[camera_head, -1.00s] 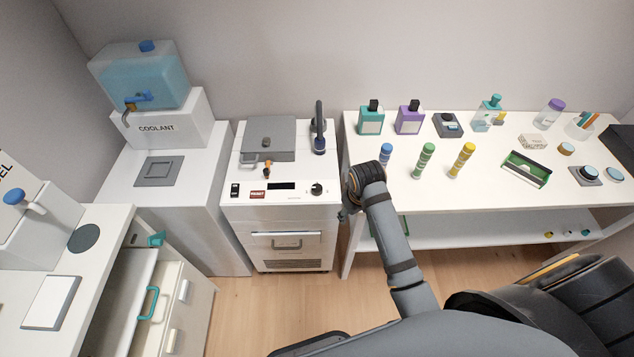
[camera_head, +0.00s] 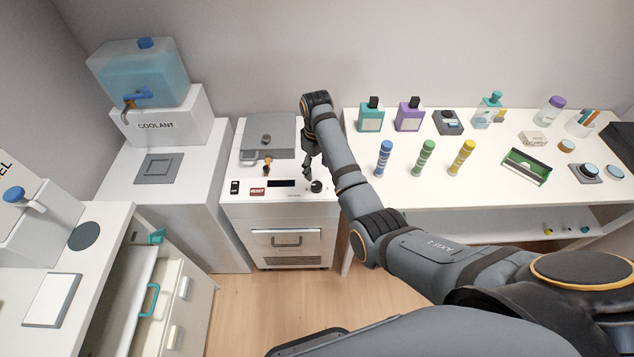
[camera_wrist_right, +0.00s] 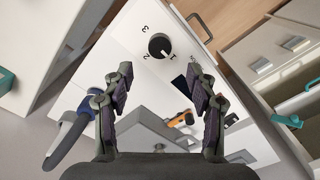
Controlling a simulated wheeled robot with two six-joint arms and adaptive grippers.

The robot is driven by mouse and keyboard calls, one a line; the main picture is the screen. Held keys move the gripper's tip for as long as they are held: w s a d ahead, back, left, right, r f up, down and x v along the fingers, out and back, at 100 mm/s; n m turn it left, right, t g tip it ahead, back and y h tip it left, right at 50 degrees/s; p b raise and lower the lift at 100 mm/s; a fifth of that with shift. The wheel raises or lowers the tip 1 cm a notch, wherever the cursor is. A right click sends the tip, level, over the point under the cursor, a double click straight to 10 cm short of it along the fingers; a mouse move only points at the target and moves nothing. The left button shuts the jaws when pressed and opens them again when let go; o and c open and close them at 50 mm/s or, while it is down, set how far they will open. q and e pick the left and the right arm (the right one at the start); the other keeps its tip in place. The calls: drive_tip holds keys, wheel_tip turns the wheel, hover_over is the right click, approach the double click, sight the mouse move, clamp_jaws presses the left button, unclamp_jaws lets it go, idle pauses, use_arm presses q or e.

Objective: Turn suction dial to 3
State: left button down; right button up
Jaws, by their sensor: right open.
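The suction dial (camera_head: 316,186) is a round black knob on the white machine's front panel. In the right wrist view, the dial (camera_wrist_right: 159,46) has the numbers 3 and 2 printed to its left, and its small white mark points to the lower right, away from the 3. My right gripper (camera_head: 310,172) is above the panel just behind the dial. In the wrist view my right gripper (camera_wrist_right: 159,78) is open and empty, with the dial beyond its fingertips, between them in the picture and apart from them. My left gripper is not in view.
The panel also carries a red reset button (camera_head: 257,191), a black switch (camera_head: 234,187) and a dark display (camera_head: 282,183). A grey lid (camera_head: 268,135) and a dark handle with a blue band (camera_wrist_right: 68,138) lie close to my right gripper. A bottle table (camera_head: 400,190) stands to the right.

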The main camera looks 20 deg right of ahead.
sight(317, 185)
wheel_tip(317, 185, down, 8)
drive_tip(key=shift+f, duration=0.2)
drive_tip(key=c, duration=1.2)
